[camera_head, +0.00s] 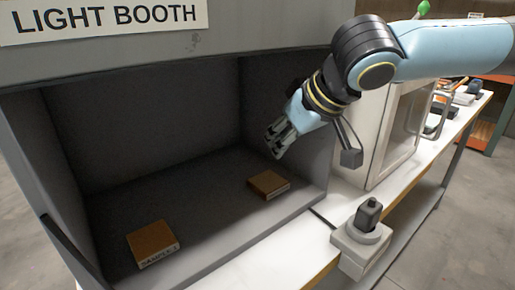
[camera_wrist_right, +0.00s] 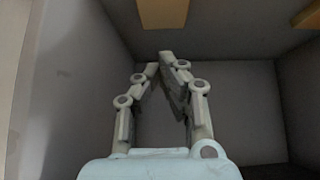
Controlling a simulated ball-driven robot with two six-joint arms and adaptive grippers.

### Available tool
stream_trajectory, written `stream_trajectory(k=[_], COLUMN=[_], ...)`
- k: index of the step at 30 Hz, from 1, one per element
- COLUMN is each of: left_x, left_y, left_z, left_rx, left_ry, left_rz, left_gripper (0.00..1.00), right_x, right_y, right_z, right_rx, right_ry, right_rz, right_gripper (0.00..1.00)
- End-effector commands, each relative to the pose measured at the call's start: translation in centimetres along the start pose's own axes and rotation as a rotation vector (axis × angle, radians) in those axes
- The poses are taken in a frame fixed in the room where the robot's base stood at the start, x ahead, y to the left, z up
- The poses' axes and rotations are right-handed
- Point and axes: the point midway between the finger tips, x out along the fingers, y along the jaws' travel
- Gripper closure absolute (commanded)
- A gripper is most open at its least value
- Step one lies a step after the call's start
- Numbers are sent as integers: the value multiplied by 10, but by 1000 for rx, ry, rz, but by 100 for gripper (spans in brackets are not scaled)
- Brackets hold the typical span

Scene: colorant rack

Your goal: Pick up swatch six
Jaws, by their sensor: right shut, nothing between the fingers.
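Two flat brown swatch blocks lie on the floor of the grey light booth (camera_head: 170,199). The right block (camera_head: 274,184) is near the booth's right wall, and I cannot read its number. The left block (camera_head: 152,241) is nearer the front and has a label on its front edge, too small to read surely. My right gripper (camera_head: 274,153) is inside the booth, above and a little behind the right block, apart from it. Its fingers (camera_wrist_right: 163,58) are together and empty. In the right wrist view one tan block (camera_wrist_right: 163,13) shows at the top edge and another (camera_wrist_right: 308,16) at the top right. My left gripper is out of view.
The booth's side walls and its top panel with the LIGHT BOOTH sign (camera_head: 104,19) bound the space around my right arm. A white cabinet (camera_head: 385,135) stands right of the booth. A small device with a black top (camera_head: 369,214) sits at the front.

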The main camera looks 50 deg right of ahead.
Motion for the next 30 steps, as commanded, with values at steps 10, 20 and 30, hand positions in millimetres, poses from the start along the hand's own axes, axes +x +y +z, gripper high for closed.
stream_trajectory(k=[10, 20, 30], left_x=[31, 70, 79], left_y=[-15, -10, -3], left_z=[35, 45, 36], left_rx=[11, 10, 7], left_ry=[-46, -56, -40], left_rz=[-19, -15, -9], left_gripper=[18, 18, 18], right_x=[26, 76, 100], right_y=[0, -1, 0], right_z=[2, 1, 0], right_rx=[9, 9, 2], right_ry=[3, 1, -1], right_rz=[0, -4, -1], right_gripper=[100, 100, 100])
